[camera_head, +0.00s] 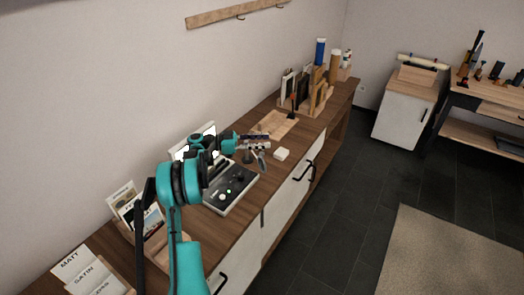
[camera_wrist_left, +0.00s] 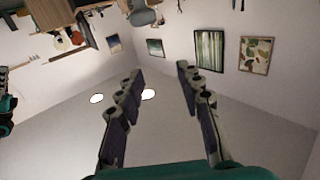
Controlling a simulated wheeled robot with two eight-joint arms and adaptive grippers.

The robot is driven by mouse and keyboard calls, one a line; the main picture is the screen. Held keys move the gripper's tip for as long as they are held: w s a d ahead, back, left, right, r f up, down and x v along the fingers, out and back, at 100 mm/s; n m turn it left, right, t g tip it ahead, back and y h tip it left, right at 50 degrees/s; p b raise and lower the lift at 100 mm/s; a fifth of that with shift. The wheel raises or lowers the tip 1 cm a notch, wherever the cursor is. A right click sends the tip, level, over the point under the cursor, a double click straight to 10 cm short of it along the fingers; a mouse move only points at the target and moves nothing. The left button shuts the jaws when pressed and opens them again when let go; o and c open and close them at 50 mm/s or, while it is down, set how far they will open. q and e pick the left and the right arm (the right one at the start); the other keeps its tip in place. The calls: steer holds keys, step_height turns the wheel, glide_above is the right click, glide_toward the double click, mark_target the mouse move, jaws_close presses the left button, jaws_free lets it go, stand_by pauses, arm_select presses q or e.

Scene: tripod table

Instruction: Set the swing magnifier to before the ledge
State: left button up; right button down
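My left gripper (camera_head: 268,147) reaches over the wooden counter, just above and beyond a grey box with a dark knobbed panel (camera_head: 232,188). Its two fingers are spread apart. The left wrist view also shows the gripper (camera_wrist_left: 158,85) open, with nothing between its fingers. A small dark upright part (camera_head: 247,157) stands just under the gripper; it may belong to the swing magnifier, but it is too small and covered to tell. I cannot make out a ledge for certain. My left arm hides part of the counter. My right gripper is not in view.
A small white block (camera_head: 281,154) lies right of the gripper near the counter's front edge. A wooden tray (camera_head: 278,124) lies beyond it, with frames and tubes (camera_head: 320,75) at the far end. Cards (camera_head: 135,207) and labelled samples (camera_head: 88,270) stand at the near left.

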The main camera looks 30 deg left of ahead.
arm_select(q)
steer(key=shift+r, duration=2)
steer(key=shift+w, duration=0.1)
steer(key=c, duration=0.6)
steer(key=n+y+p, duration=0.1)
steer(key=d+n+y+p, duration=0.1)
steer(key=y, duration=0.1)
steer(key=n+g+y+p, duration=0.1)
steer(key=y, duration=0.1)
steer(key=shift+w+d+r+n+p, duration=0.1)
steer(key=shift+w+d+n+p, duration=0.2)
steer(key=shift+w, duration=0.05)
jaws_close()
steer(key=f+n+y, duration=0.1)
steer(key=f+y, duration=0.1)
steer(key=a+f+g+y+b, duration=0.1)
steer(key=f+y, duration=0.1)
steer(key=f, duration=0.1)
steer(key=f+n+y+b, duration=0.1)
steer(key=f+y, duration=0.1)
steer(key=f, duration=0.1)
steer(key=shift+s+a+n+g, duration=0.15)
steer(key=shift+s+n+g, duration=0.1)
steer(key=shift+n+g, duration=0.05)
steer(key=shift+w+f, duration=0.1)
